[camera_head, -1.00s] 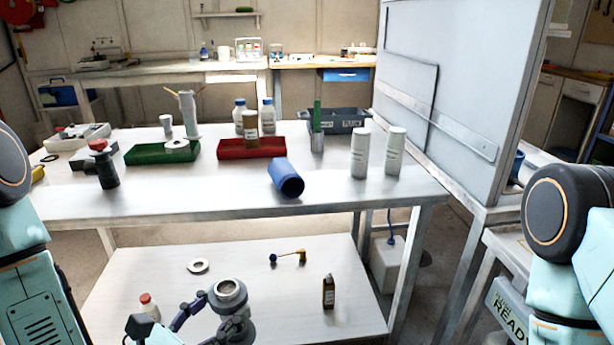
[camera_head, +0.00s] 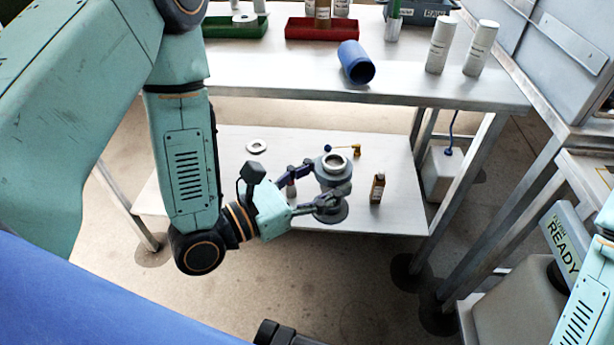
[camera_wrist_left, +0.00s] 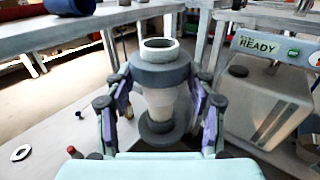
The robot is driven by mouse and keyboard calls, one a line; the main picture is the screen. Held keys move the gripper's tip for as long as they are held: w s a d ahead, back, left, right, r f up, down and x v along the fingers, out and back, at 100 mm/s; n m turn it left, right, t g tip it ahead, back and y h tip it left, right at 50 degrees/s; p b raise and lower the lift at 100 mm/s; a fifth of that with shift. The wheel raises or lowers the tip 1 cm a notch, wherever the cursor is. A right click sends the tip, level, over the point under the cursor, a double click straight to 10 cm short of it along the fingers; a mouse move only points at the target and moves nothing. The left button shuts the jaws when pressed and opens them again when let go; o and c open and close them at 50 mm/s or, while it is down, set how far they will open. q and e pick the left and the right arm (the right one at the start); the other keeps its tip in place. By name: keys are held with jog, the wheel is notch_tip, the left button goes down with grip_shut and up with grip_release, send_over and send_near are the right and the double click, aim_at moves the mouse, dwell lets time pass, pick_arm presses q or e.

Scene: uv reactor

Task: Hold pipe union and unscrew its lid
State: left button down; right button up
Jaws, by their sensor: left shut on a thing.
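The pipe union (camera_head: 333,180) is a grey, upright fitting with a pale open top, a wide grey collar and a dark round foot. It shows large in the middle of the left wrist view (camera_wrist_left: 160,100). My left gripper (camera_head: 322,182) is shut on the pipe union, with its purple-grey fingers on both sides of the body (camera_wrist_left: 160,105), below the collar. The collar (camera_wrist_left: 160,68) surrounds the pale top; I cannot tell for sure which part is the lid. The union shows against the lower shelf's front part; I cannot tell whether its foot touches. My right gripper is not in view.
The lower shelf (camera_head: 240,180) carries a white ring (camera_head: 257,146), a brown bottle (camera_head: 377,188) close right of the union, and a yellow-and-blue part (camera_head: 343,149) behind it. The tabletop (camera_head: 300,75) overhangs behind. A grey container (camera_head: 440,170) stands at right.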

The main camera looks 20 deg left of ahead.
pick_arm(q)
jog(key=shift+w+d+r+m+g+h, duration=0.15)
jog(key=shift+d+m+g+h, duration=0.15)
jog(key=shift+d, duration=0.65)
jog(key=shift+w+d+r+m+g+h, duration=0.15)
jog(key=shift+d+r+m+g+h, duration=0.15)
jog(key=shift+d, duration=0.7)
jog(key=shift+w+d+r+m+g+h, duration=0.15)
jog(key=shift+d+h, duration=0.25)
jog(key=shift+d, duration=0.55)
jog(key=shift+f, duration=0.1)
